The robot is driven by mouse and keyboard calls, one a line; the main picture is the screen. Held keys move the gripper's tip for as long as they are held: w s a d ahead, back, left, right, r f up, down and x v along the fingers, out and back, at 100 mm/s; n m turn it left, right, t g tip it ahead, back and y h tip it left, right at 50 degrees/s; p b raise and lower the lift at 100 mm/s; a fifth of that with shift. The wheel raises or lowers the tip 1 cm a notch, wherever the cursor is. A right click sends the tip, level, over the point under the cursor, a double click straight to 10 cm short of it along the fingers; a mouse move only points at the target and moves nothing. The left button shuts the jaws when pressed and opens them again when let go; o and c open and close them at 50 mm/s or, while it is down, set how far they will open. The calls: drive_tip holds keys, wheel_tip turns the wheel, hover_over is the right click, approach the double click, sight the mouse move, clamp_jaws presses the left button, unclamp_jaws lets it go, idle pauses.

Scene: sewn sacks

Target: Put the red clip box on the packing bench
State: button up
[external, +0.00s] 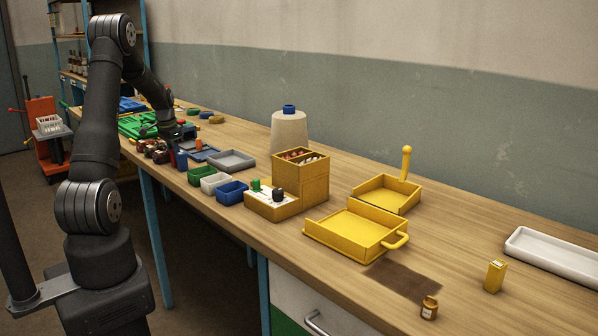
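My arm reaches over the far left part of the long wooden bench (480,238). My gripper (172,138) is low over a cluster of small items there. It is small and dark in this view, and I cannot tell whether its fingers are open or shut. A small red piece (173,156) shows just below my gripper, next to a blue one (182,161). I cannot tell whether the red piece is the red clip box, or whether my gripper touches it. No other clear red box shows on the bench.
Green, white and blue bins (232,192) line the front edge beside a grey tray (232,160). A yellow drawer box (300,185), thread cone (289,133) and yellow trays (345,238) stand further right. A white tray (560,258) lies at right. Bare wood surrounds the small yellow box (495,277).

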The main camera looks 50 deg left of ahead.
drive_tip(key=o, duration=0.4)
drive_tip(key=shift+r, duration=0.1)
wheel_tip(320, 180, up, 12)
drive_tip(key=s, duration=0.1)
drive_tip(key=shift+s, duration=0.25)
approach(173, 167)
drive_tip(key=f, duration=0.1)
drive_tip(key=w+f, duration=0.1)
drive_tip(key=f, duration=0.1)
drive_tip(key=w+f, duration=0.1)
drive_tip(key=f, duration=0.1)
drive_tip(key=shift+w+d+f, duration=0.15)
drive_tip(key=shift+w+f, duration=0.05)
drive_tip(key=shift+w, duration=0.05)
wheel_tip(173, 167, up, 3)
drive_tip(key=shift+r, duration=0.65)
